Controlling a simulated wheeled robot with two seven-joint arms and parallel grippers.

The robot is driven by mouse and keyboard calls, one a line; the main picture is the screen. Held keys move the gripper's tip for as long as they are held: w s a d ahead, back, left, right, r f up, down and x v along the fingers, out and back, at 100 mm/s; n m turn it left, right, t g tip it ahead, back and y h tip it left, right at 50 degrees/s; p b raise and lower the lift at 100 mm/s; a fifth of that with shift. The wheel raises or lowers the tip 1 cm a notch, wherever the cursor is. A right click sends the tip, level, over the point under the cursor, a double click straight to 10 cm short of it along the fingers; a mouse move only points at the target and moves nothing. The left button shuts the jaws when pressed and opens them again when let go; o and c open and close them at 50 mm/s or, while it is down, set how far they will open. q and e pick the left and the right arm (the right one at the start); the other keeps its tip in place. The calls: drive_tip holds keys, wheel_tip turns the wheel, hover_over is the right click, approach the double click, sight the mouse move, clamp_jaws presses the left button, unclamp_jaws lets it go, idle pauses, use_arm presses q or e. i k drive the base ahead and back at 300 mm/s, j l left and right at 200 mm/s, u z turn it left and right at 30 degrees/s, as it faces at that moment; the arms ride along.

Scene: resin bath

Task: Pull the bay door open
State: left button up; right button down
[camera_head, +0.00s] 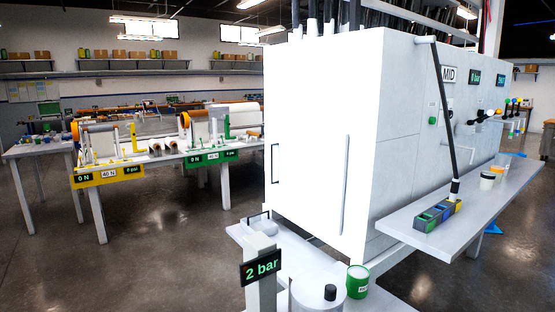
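A large white cabinet stands at the centre and right. Its bright front face, which looks like the bay door (315,130), appears flush with the cabinet, with no gap visible. The face is so bright that its seams are hard to tell. A long grey vertical bar handle (346,185) is on the right half of this face. A small black bracket-shaped handle (275,163) is at its left edge. Nothing touches either handle. Neither my left nor my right gripper shows in the head view.
A "2 bar" display (262,266) on a post, a grey cylinder (318,296) and a green-and-white tub (357,282) stand in front of the cabinet. A side shelf (405,222) juts out at right. Benches stand behind at left. The floor (165,250) at front left is clear.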

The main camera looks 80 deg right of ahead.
sight(310, 163)
drive_tip(key=i+l+z, duration=0.1)
drive_tip(key=i+z, duration=0.7)
drive_tip(key=i+j+z, duration=0.1)
drive_tip(key=i+z, duration=0.3)
drive_tip(key=i+l+z, duration=0.15)
drive_tip(key=i+z, duration=0.8)
drive_tip(key=i+j+z, duration=0.3)
drive_tip(key=i+z, duration=0.2)
drive_tip(key=i, duration=0.05)
